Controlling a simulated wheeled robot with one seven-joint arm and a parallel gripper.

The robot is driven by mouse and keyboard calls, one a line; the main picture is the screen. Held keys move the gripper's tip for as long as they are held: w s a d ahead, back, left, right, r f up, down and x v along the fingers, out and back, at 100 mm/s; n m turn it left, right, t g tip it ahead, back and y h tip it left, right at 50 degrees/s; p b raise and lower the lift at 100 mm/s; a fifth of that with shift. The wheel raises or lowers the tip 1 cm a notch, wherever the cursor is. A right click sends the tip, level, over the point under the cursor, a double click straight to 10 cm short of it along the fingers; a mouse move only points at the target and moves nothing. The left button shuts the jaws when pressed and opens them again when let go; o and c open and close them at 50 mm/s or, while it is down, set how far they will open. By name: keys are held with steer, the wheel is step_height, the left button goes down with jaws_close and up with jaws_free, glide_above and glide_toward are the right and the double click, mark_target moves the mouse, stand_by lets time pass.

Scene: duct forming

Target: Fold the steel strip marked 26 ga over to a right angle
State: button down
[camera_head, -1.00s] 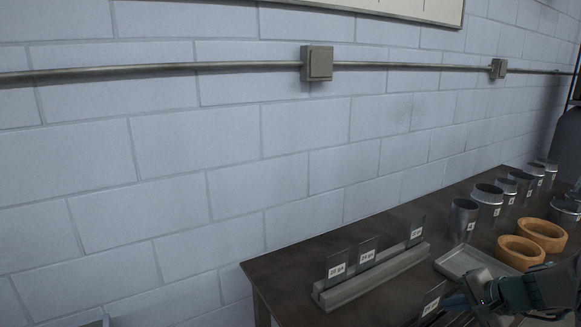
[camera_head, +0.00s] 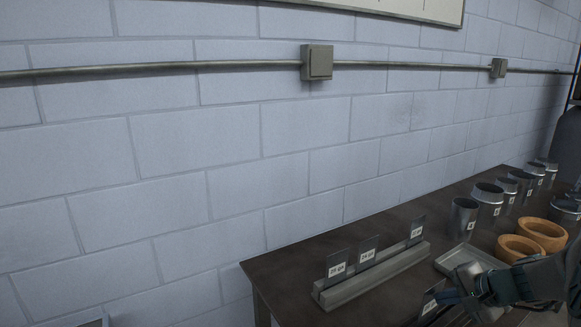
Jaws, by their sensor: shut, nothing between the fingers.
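Three dark upright steel strips with white labels stand in a long grey holder (camera_head: 345,292) on the bench: a left strip (camera_head: 337,262), a middle strip (camera_head: 367,250) and a right strip (camera_head: 416,229). A further labelled dark strip (camera_head: 432,298) stands in front of them, near the bottom edge. The labels are too small to read surely, so I cannot tell which is the 26 ga strip. My gripper (camera_head: 449,297) is shut and empty at the lower right, just right of the front strip. I cannot tell whether they touch. The base of the front strip is out of view.
A shallow grey tray (camera_head: 441,264) lies behind my gripper. Two orange rings (camera_head: 541,231) and several metal cups (camera_head: 464,217) stand to the right on the dark bench (camera_head: 290,275). The block wall runs close behind. The bench's left end is clear.

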mark_target(436, 287)
steer(key=shift+w+a, duration=0.25)
steer(key=shift+w, duration=0.25)
steer(key=shift+w, duration=0.1)
steer(key=shift+w+a+r, duration=0.1)
steer(key=shift+w+a, duration=0.5)
steer(key=shift+w, duration=0.2)
steer(key=shift+w+a, duration=0.1)
steer(key=shift+w, duration=0.05)
steer(key=shift+w+a+b, duration=0.35)
steer(key=shift+w+b, duration=0.05)
steer(key=shift+w, duration=0.15)
steer(key=shift+a, duration=0.1)
steer(key=shift+w+a+f+b, duration=0.3)
steer(key=shift+w+f+b, duration=0.1)
steer(key=shift+w, duration=0.2)
